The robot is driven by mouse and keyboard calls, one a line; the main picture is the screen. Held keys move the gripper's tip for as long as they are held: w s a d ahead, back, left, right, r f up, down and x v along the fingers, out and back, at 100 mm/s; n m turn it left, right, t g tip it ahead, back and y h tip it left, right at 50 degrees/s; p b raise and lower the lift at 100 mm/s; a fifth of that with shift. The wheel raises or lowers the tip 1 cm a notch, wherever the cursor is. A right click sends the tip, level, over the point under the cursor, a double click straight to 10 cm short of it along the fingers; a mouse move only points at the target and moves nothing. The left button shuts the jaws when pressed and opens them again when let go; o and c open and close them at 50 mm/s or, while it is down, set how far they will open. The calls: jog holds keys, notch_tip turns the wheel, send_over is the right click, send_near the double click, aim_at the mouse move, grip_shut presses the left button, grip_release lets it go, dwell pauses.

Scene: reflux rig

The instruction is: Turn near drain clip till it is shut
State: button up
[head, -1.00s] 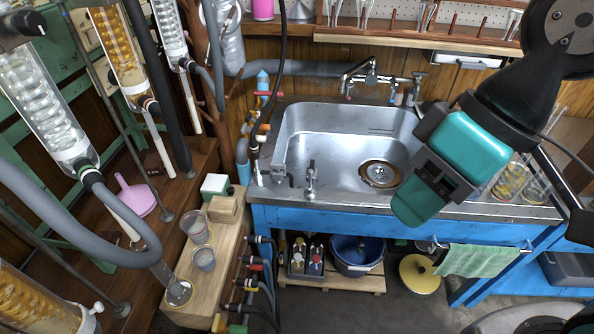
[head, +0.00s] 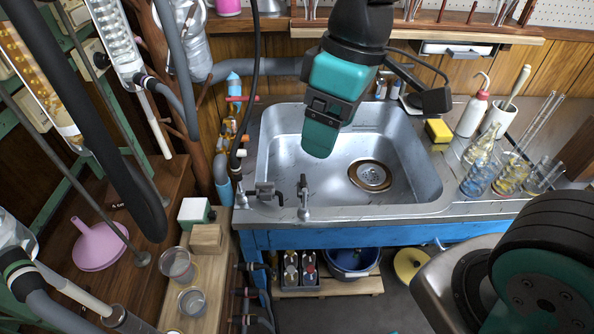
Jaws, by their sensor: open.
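Two small metal clip-like fittings sit on the sink's front-left rim. I cannot tell which is the near drain clip, or whether either is shut. My teal and black gripper (head: 321,128) is in the head view over the back-middle of the sink basin. It points downward, is open and empty, and is apart from both fittings. It hides part of the basin and the tap behind it.
The steel sink (head: 420,207) has a round drain (head: 370,175). A yellow sponge (head: 438,131), a white bottle (head: 472,115) and glassware (head: 480,172) stand to its right. A dark hose (head: 255,60) hangs at its left. Beakers (head: 178,264) and a pink funnel (head: 98,243) are lower left.

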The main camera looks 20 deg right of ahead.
jog(key=w+f+n+h+b, duration=0.1)
jog(key=w+f+n+h, duration=0.1)
jog(key=w+f, duration=0.35)
jog(key=w+f+n+h+b, duration=0.1)
jog(key=w+f+h+b, duration=0.1)
jog(key=w, duration=0.7)
jog(key=n+g+h+b, duration=0.1)
jog(key=n+g+h, duration=0.1)
jog(key=n+h, duration=0.1)
send_near(303, 179)
jog(key=shift+m, duration=0.3)
jog(key=b+x, duration=0.2)
jog(key=x, duration=0.7)
jog(key=shift+s+b, duration=0.15)
jog(key=shift+b, duration=0.15)
jog(key=c, duration=0.9)
jog(key=shift+c, duration=0.2)
